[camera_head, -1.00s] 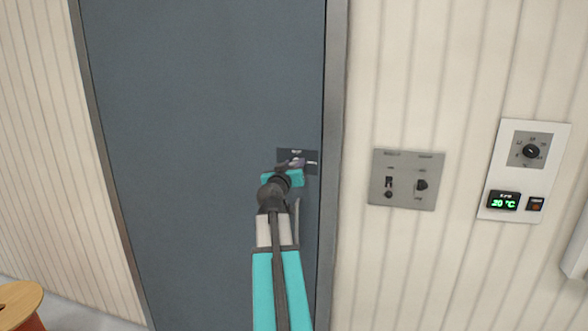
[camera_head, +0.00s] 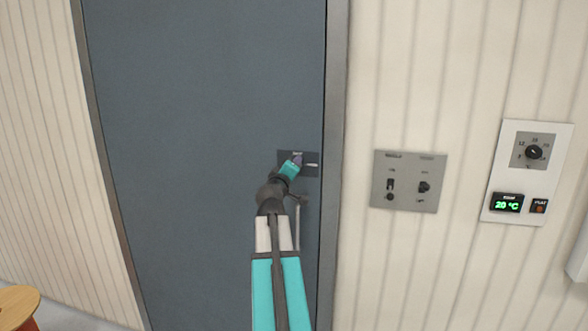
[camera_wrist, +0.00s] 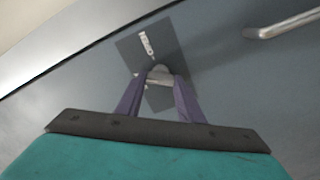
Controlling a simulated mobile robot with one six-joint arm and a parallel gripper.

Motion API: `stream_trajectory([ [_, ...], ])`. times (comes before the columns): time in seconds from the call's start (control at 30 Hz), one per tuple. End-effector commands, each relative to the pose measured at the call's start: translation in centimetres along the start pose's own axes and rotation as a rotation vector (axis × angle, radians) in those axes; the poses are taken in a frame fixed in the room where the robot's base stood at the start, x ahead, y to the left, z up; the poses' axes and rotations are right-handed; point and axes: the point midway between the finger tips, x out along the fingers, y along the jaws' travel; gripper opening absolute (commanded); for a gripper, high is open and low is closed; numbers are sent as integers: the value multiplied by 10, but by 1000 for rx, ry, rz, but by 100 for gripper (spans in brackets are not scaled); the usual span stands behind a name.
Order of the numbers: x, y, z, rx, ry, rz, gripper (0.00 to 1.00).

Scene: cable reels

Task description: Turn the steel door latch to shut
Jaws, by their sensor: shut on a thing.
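The steel door latch sits on a dark plate (camera_head: 284,157) near the right edge of the blue-grey door (camera_head: 210,90). My gripper (camera_head: 297,160) is at the plate and covers part of it. In the wrist view, its two purple fingers stand on either side of the pale steel latch (camera_wrist: 158,76) and are shut on it. The plate (camera_wrist: 136,46) shows there with a small white label, whose text I cannot read. The fingers hide part of the latch, so its exact angle is hard to tell.
A steel door handle (camera_head: 298,228) is below the latch, close to my arm. Right of the door frame (camera_head: 335,120) are a grey switch panel (camera_head: 408,168) and a white thermostat panel (camera_head: 510,205). A wooden reel (camera_head: 16,303) stands at lower left.

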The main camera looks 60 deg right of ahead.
Motion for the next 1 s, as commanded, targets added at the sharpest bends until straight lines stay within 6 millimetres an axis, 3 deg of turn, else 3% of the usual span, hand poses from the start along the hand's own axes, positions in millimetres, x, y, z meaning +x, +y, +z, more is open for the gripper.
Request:
stream_trajectory([
  [0.5,0,-1,-1,-437,2,0,12],
  [1.0,0,-3,0,-575,2,0,12],
])
